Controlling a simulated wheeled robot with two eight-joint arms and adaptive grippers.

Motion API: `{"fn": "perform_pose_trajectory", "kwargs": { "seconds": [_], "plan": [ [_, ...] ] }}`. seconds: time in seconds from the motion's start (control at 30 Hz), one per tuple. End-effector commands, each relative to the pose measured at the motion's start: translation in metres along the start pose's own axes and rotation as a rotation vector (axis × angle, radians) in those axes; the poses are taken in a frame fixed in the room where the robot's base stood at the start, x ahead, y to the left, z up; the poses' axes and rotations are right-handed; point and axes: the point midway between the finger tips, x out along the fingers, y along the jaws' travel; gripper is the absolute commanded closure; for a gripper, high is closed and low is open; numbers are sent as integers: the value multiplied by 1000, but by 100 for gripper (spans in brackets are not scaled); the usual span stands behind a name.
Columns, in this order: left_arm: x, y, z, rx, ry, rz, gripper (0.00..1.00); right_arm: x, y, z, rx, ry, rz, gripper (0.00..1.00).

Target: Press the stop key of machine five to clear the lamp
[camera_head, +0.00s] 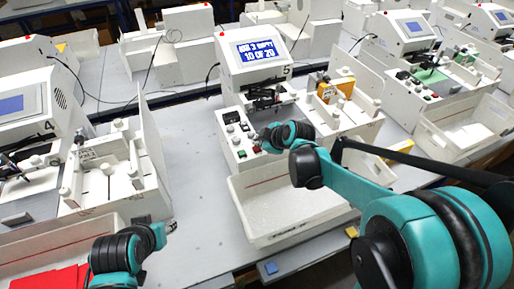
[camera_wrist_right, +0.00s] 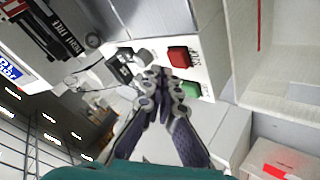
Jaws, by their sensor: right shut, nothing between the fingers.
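Machine five (camera_head: 252,58) stands in the middle of the head view, with a lit blue screen (camera_head: 262,50) and a small red lamp (camera_head: 221,34) on top. Its key panel (camera_head: 232,123) slopes toward me. The red stop key (camera_wrist_right: 178,55) and a green key (camera_wrist_right: 190,88) show on the panel in the right wrist view. My right gripper (camera_head: 262,138) is shut and empty at the panel; its fingertips (camera_wrist_right: 160,76) are just beside the two keys. I cannot tell if they touch the panel. My left gripper (camera_head: 171,227) is low at the left, away from the machine; its fingers are too small to read.
A white bin (camera_head: 262,228) stands in front of machine five, under my right arm. Machine four (camera_head: 30,105) is at the left and another machine (camera_head: 400,35) at the right. Red sheets (camera_head: 50,279) lie in the left bin. The table between is clear.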

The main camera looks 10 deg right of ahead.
Motion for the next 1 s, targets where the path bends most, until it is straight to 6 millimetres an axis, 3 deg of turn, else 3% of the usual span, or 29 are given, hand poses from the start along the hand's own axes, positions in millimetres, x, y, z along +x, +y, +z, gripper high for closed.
{"fn": "perform_pose_trajectory", "kwargs": {
  "seconds": [1.0],
  "plan": [
    [7,0,5,0,0,0,60,8,-6,6,0,0,0,100]
  ]
}}
